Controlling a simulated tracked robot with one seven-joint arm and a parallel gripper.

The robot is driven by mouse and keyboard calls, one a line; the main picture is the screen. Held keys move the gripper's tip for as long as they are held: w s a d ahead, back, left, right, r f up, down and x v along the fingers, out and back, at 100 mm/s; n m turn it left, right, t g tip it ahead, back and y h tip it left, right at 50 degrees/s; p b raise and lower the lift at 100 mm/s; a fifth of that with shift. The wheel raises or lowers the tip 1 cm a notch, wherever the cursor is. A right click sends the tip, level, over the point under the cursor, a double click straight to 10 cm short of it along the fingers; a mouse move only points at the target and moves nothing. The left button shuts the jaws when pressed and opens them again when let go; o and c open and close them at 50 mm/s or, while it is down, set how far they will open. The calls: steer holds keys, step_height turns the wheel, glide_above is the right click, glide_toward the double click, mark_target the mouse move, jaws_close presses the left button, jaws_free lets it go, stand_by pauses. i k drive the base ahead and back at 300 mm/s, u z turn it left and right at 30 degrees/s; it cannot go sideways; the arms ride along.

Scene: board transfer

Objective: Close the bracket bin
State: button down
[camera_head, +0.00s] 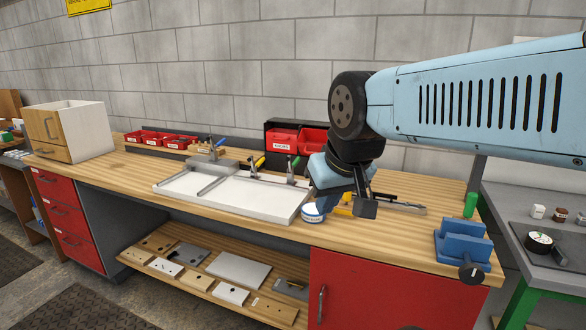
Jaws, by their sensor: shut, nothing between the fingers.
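A black rack (271,124) stands at the back of the wooden bench, against the block wall. It holds a red bin (283,139) with a white label and a second red bin (314,137) to its right, partly hidden by my arm. The labels are too small to read, so I cannot tell which is the bracket bin. My gripper (365,208) is shut and empty, pointing down over the bench, in front and to the right of the rack. It appears apart from the bins.
A white fixture plate (246,198) with upright toggle clamps stands before the rack. A white-and-blue round container (313,212) sits near my gripper. A blue vise (463,244) is at the right edge. Small red bins (180,142) line the back left.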

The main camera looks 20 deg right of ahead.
mark_target(309, 142)
steer(key=u, duration=0.7)
steer(key=k, duration=0.75)
steer(key=u, duration=0.95)
steer(key=i, duration=0.3)
steer(key=z, duration=0.75)
steer(key=i, duration=1.1)
steer(key=z, duration=0.6)
steer(key=k, duration=0.5)
steer(key=z, duration=0.3)
steer(key=i, duration=0.6)
steer(key=u, duration=0.5)
